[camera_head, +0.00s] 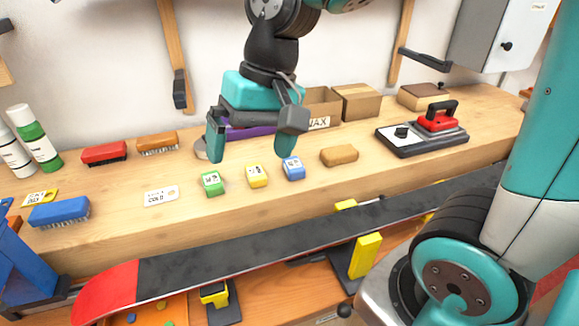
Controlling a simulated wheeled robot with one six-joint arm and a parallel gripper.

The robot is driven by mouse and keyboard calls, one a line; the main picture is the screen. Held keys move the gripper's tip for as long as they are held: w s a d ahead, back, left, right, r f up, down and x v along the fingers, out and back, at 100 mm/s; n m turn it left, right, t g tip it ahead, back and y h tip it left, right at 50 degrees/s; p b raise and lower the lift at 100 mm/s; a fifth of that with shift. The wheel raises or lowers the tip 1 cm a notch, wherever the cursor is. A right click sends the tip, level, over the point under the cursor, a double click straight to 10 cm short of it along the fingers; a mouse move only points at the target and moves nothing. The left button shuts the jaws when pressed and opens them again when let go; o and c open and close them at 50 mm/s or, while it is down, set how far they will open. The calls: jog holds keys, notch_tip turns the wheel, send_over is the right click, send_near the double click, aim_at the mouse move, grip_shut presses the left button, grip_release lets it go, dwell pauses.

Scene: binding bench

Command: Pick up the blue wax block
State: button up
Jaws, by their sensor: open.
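The blue wax block (293,169) is a small block with a white label on top. It stands on the wooden bench, at the right end of a short row with a yellow block (257,175) and a green block (212,183). My gripper (252,150) is open and points down over the bench. In the picture its right finger is just above the blue block and slightly overlaps its top edge; its left finger is above the green block. I cannot tell whether the right finger touches the blue block. Nothing is between the fingers that I can see.
A tan cork-like block (339,155) lies just right of the blue block. A waxing iron (437,117) on a dark base and cardboard boxes (359,102) stand farther back. A snowboard or ski (250,248) runs along the front. Brushes (104,153) lie at left.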

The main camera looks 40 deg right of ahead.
jog(key=w+d+f+m+b, duration=0.1)
jog(key=w+d+f+m, duration=0.2)
jog(key=w+d+m, duration=0.65)
jog(key=m+h, duration=0.2)
jog(key=m, duration=0.9)
send_over(294, 163)
jog(key=f, duration=1.5)
jog(key=shift+s+d+f, duration=0.15)
jog(key=shift+d+f, duration=0.15)
jog(key=shift+d, duration=0.1)
jog(key=shift+a+f+p, duration=0.25)
jog(key=shift+f+p, duration=0.05)
jog(key=shift+f, duration=1.15)
jog(key=shift+a+f+p, duration=0.2)
jog(key=shift+f+p, duration=0.1)
jog(key=shift+f, duration=1.15)
jog(key=c, duration=0.8)
